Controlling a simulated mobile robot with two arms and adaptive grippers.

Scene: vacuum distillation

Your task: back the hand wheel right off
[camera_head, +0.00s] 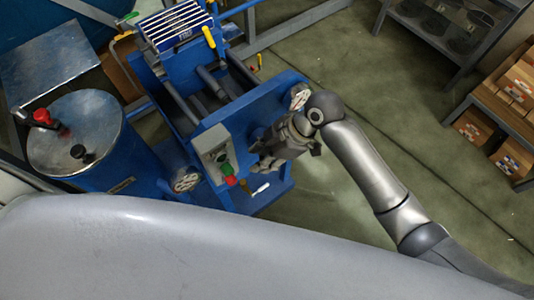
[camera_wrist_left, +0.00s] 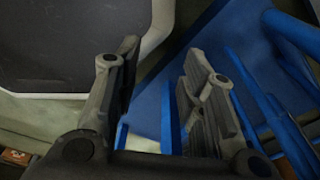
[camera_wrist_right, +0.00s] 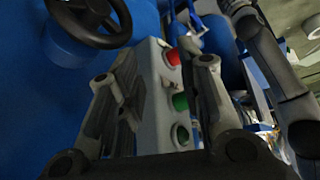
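Two small spoked hand wheels show in the head view. One hand wheel (camera_head: 186,181) is on the blue machine, left of the control box. The other wheel (camera_head: 299,96) is at the machine's right edge, partly behind my right wrist. A dark hand wheel (camera_wrist_right: 100,41) is at the top left of the right wrist view, outside the fingers; I cannot tell which of the two it is. My right gripper (camera_head: 266,160) is open and empty, right of the control box. Its fingers also show in the right wrist view (camera_wrist_right: 158,95). My left gripper (camera_wrist_left: 160,85) is open and empty.
The grey control box (camera_head: 214,150) has red and green buttons; it stands beyond my right fingers in the right wrist view. A blue drum (camera_head: 75,135) with a metal lid is at the left. Shelves (camera_head: 500,95) stand at the right. The floor between is clear.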

